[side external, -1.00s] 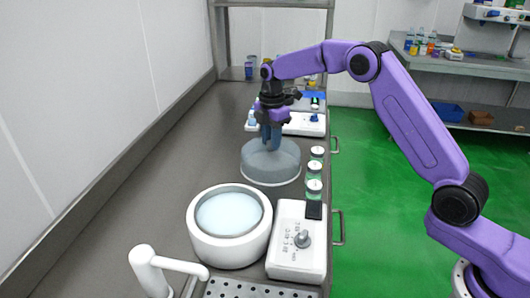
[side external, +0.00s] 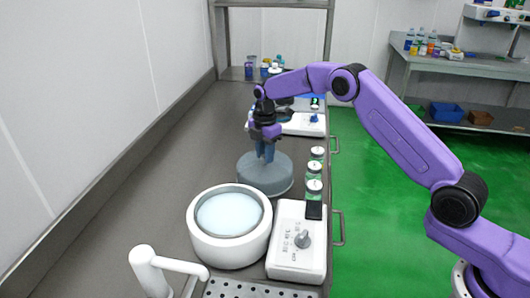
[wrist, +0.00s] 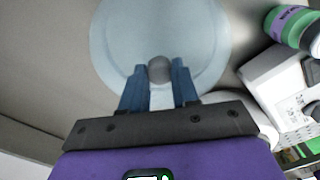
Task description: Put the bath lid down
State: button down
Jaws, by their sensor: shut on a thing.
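The bath lid (side external: 265,178) is a round, translucent grey-blue cover with a knob on top. It is at the counter behind the bath, level, and I cannot tell if its rim touches the surface. My gripper (side external: 265,158) points down over its middle. In the wrist view my gripper (wrist: 159,80) has its blue fingers on both sides of the grey knob (wrist: 160,70), and the lid (wrist: 150,28) spreads beneath. The white round bath (side external: 201,240) stands uncovered in front of the lid, with pale liquid inside.
A white control box (side external: 296,262) with a dial stands right of the bath. Several white-capped jars (side external: 314,187) line the counter's right edge, close beside the lid. A white instrument (side external: 300,124) stands behind. The counter (side external: 165,165) is clear to the left.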

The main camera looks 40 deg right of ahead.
jog(key=shift+f, duration=0.15)
jog(key=c, duration=0.8)
grip_release()
jog(key=shift+c, duration=0.2)
notch_tip(320, 180, up, 12)
jog(key=s+a+r+m, duration=0.2)
jog(key=s+a+r, duration=0.2)
jog(key=s+a, duration=0.4)
jog(key=s+m, duration=0.2)
jog(key=s, duration=1.2)
jog(key=s+d+f+m, duration=0.1)
jog(key=s+d, duration=0.4)
jog(key=s, duration=0.8)
jog(key=s+d+f+m, duration=0.2)
jog(key=s+d, duration=0.3)
jog(key=s, duration=0.8)
jog(key=shift+d+f, duration=0.15)
jog(key=shift+f, duration=0.7)
